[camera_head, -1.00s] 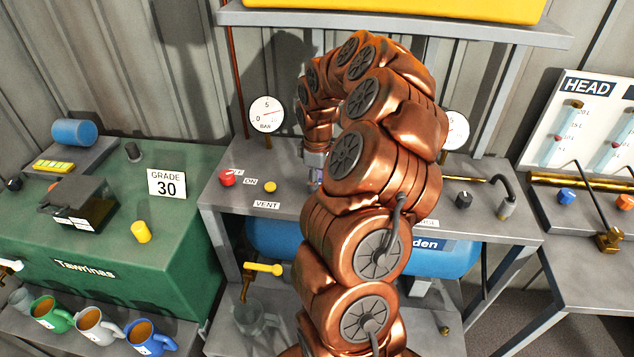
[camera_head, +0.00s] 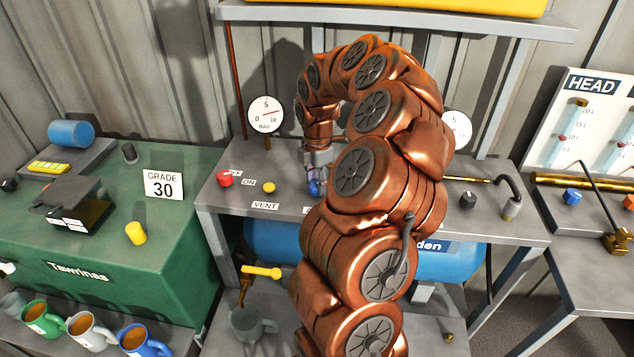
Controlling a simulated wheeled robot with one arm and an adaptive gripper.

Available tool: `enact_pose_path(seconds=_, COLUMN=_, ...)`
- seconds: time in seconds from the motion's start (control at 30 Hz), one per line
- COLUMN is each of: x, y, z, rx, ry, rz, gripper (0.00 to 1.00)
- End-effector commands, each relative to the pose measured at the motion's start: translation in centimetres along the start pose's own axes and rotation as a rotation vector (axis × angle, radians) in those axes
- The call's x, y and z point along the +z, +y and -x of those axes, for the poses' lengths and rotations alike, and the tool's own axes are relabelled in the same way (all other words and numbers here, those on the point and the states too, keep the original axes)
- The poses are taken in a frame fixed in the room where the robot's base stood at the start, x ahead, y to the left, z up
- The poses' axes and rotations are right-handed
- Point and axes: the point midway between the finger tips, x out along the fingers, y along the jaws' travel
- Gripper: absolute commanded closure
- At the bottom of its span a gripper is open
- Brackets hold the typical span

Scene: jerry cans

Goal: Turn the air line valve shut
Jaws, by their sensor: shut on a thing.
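My gripper (camera_head: 316,178) is at the middle of the grey bench (camera_head: 225,195), pointing down. It is shut on a small blue knob (camera_head: 316,189) that shows just under its fingers. The fingertips and most of the knob are hidden, so I cannot tell how the knob is turned. A label on the bench in front of it is mostly covered by my arm. I cannot read whether this knob is the air line valve. A round pressure gauge (camera_head: 265,115) marked 0, 5 and 10 stands behind, to the left.
A red knob (camera_head: 224,178) and a yellow button (camera_head: 268,188) sit left of my gripper. A second gauge (camera_head: 457,128) and a black knob (camera_head: 467,200) are to the right. A shelf (camera_head: 390,18) runs overhead.

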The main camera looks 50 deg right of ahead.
Motion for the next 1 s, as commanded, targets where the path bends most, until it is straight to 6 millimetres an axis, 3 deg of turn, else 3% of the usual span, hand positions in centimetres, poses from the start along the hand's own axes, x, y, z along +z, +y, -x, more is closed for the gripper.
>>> enact_pose_path(seconds=0.5, x=0.0, y=0.02, z=0.11, rx=0.001, ry=0.0, rz=0.43, gripper=0.91)
enact_pose_path(seconds=1.0, x=-0.01, y=0.02, z=0.08, rx=0.001, ry=0.0, rz=0.587, gripper=0.91)
